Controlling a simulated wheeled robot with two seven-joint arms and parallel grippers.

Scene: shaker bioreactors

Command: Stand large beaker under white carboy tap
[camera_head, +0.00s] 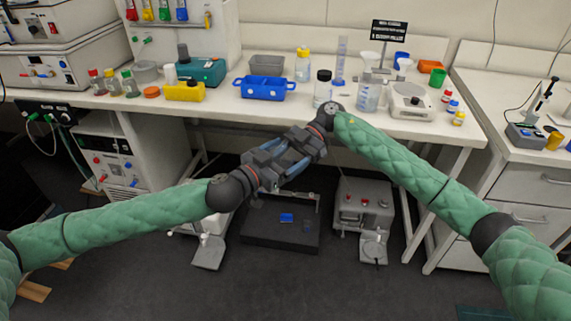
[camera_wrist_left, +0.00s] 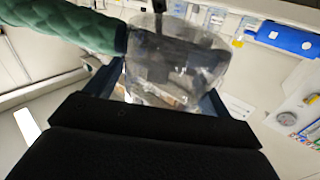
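A large clear beaker (camera_wrist_left: 172,62) fills the middle of the left wrist view. The dark blue fingers of my left gripper (camera_wrist_left: 165,95) lie on both sides of it and appear shut on it. In the head view my left gripper (camera_head: 285,163) is in the middle, in front of the bench and below its top. My right gripper (camera_head: 312,140) meets it there from the upper right; its fingers are too hidden to tell open from shut. The beaker is mostly hidden by the grippers in the head view. I cannot pick out a white carboy with a tap.
The bench (camera_head: 225,100) carries a blue rack (camera_head: 265,88), a black-capped bottle (camera_head: 322,88), a graduated beaker (camera_head: 368,97) and a balance (camera_head: 411,103). Below stand a black platform (camera_head: 268,240) and a grey stirrer-like device (camera_head: 363,205). The floor in front is clear.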

